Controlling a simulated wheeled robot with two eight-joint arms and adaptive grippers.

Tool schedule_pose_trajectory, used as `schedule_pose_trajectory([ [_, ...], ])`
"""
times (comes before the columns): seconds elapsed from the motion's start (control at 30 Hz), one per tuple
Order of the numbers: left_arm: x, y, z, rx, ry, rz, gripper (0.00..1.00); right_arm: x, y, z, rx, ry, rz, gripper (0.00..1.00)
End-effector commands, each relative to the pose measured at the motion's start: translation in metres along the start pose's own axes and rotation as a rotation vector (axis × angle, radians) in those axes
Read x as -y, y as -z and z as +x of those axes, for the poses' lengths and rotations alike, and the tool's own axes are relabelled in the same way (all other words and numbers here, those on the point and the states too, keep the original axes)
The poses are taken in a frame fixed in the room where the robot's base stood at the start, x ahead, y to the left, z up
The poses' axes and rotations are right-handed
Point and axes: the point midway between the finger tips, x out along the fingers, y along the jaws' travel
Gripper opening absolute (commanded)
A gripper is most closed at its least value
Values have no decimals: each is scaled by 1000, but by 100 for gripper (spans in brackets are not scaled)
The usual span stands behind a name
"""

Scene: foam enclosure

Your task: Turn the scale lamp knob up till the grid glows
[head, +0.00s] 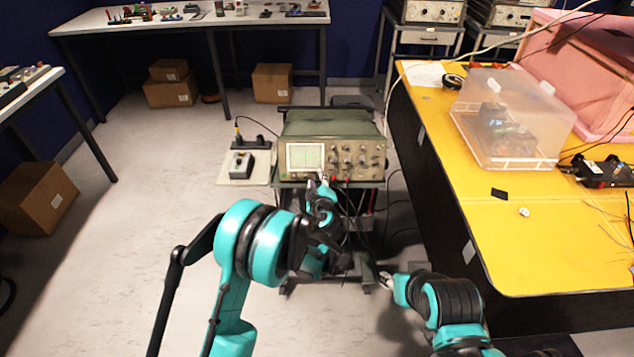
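The oscilloscope (331,142) stands on a cart in the middle of the head view, its front panel facing me. Its small pale green screen (306,157) is at the left of the panel, with faint marks on it; I cannot tell whether the grid is lit. Several knobs (348,160) sit right of the screen. My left gripper (324,181) is at the panel's lower edge, just below the screen's right side. It is too small to tell whether it touches a knob, and I cannot pick out the scale lamp knob. My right gripper (386,281) is low, right of the cart, away from the panel.
A yellow-topped bench (480,240) fills the right side, with a clear plastic box (515,115) on it. A small platform with a black device (242,164) is left of the oscilloscope. Cables hang right of the cart.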

Motion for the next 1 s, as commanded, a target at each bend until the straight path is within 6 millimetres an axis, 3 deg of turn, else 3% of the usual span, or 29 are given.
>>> schedule_pose_trajectory([
  [0.13, 0, 0, 0, 0, 0, 0, 31, 0, 0, 0, 0, 0, 0, 40],
  [0.27, 0, 0, 0, 0, 0, 0, 0, 0, 0, 0, 0, 0, 0, 40],
  [0.67, 0, 0, 0, -1, -2, 25, 0, 0, 0, 0, 0, 0, 0, 40],
  [1.0, 1, 0, 0, -6, -23, 223, 0, 0, 0, 0, 0, 0, 0, 40],
])
